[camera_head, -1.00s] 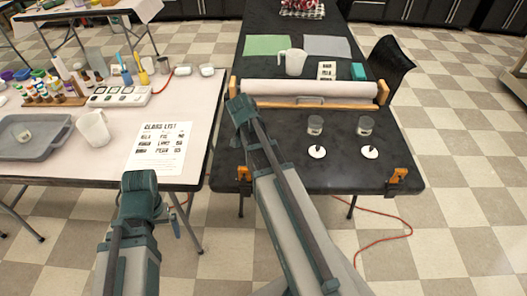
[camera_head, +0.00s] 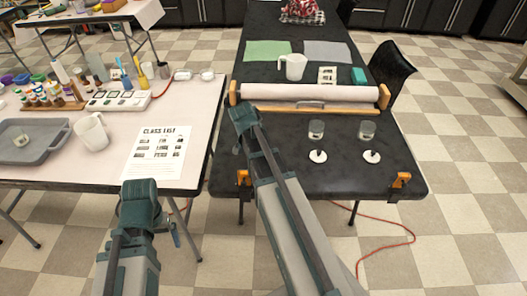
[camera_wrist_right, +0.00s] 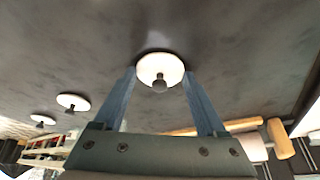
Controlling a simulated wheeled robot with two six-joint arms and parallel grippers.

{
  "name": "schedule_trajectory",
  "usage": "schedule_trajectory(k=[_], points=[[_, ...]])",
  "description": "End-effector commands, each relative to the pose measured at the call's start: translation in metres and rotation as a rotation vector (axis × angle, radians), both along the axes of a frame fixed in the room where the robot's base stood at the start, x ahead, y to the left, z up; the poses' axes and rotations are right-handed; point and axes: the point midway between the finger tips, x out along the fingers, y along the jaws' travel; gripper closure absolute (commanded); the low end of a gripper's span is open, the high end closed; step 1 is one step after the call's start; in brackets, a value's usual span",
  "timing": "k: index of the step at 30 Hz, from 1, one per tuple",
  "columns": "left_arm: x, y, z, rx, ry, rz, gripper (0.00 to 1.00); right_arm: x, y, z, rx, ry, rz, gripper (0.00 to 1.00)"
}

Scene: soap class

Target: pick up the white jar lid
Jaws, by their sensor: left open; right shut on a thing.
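In the right wrist view, a round white jar lid (camera_wrist_right: 160,68) with a dark knob sits between the fingertips of my right gripper (camera_wrist_right: 159,74), which is shut on it. Two more white lids with dark knobs show at the left of that view, a nearer one (camera_wrist_right: 73,101) and a farther one (camera_wrist_right: 42,118). In the head view, two white lids, left (camera_head: 318,156) and right (camera_head: 371,156), lie on the black table, each in front of a glass jar. My right gripper is hidden there by its arm. My left gripper (camera_head: 177,238), small and partly hidden, is open beside the white table's front edge.
Glass jars, left (camera_head: 316,129) and right (camera_head: 367,130), stand on the black table (camera_head: 290,178). A paper roll (camera_head: 310,92) on a wooden holder lies behind them. Orange clamps (camera_head: 400,181) grip the front edge. The white table (camera_head: 60,171) holds a tray, pitcher and class list.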

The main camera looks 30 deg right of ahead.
Motion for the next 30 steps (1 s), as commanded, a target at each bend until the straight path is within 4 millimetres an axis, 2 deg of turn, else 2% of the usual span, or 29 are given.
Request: schedule_trajectory(k=[5, 11, 17, 24, 30], points=[[0.0, 0.0, 0.002, 0.0, 0.0, 0.0, 0.0, 0.0, 0.0, 0.002, 0.0, 0.0, 0.0, 0.78], [0.0, 0.0, 0.014, 0.0, 0.0, 0.0, 0.0, 0.0, 0.0, 0.014, 0.0, 0.0, 0.0, 0.78], [0.0, 0.0, 0.04, 0.0, 0.0, 0.0, 0.0, 0.0, 0.0, 0.04, 0.0, 0.0, 0.0, 0.78], [0.0, 0.0, 0.078, 0.0, 0.0, 0.001, 0.0, 0.0, 0.0, 0.079, 0.0, 0.0, 0.0, 0.78], [0.0, 0.0, 0.099, 0.0, 0.0, 0.001, 0.0, 0.0, 0.0, 0.099, 0.0, 0.0, 0.0, 0.78]])
